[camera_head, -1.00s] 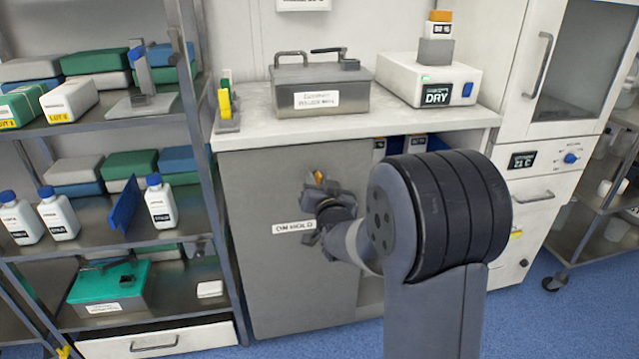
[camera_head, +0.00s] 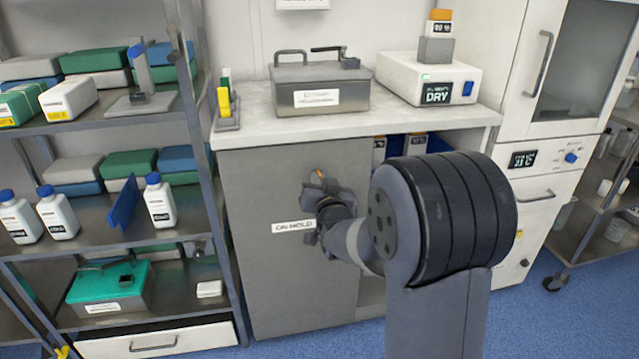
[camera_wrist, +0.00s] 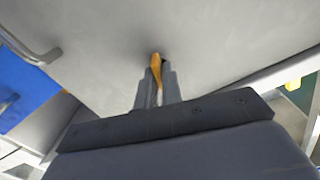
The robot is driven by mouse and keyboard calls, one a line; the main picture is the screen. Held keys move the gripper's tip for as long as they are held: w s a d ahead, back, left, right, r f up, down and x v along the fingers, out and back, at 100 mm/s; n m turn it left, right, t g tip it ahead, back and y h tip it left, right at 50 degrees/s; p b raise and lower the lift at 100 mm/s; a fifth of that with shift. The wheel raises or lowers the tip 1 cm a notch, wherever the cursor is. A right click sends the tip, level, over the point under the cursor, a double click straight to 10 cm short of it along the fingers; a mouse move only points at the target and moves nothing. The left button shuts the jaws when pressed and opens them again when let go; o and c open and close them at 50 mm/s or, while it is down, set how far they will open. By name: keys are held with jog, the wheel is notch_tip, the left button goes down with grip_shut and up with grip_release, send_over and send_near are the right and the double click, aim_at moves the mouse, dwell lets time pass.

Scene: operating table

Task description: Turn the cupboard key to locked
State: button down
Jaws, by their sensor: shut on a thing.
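The grey cupboard door (camera_head: 285,270) stands under the worktop and carries an "ON HOLD" label (camera_head: 293,227). An orange key (camera_head: 319,174) shows at the upper part of the door, just above my gripper (camera_head: 322,190). In the wrist view the orange key (camera_wrist: 156,68) sits between the fingertips of my gripper (camera_wrist: 157,80), close against the door face (camera_wrist: 110,75). My gripper is shut on the key. The fingers hide part of it, and I cannot tell its exact turn angle or the lock behind it.
The worktop (camera_head: 250,135) above holds a grey metal box (camera_head: 318,88) and a white device reading DRY (camera_head: 428,80). A shelf rack (camera_head: 190,120) with bottles and boxes stands to the left. A white cabinet (camera_head: 540,120) is on the right. Blue floor (camera_head: 520,325) is clear in front.

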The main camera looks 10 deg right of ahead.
jog(key=shift+n+b, duration=1.15)
jog(key=shift+n, duration=0.45)
jog(key=c, duration=1.6)
grip_release()
jog(key=shift+o, duration=0.2)
jog(key=s+p, duration=0.1)
jog(key=s, duration=0.9)
jog(key=shift+s, duration=0.4)
jog(key=shift+a, duration=0.1)
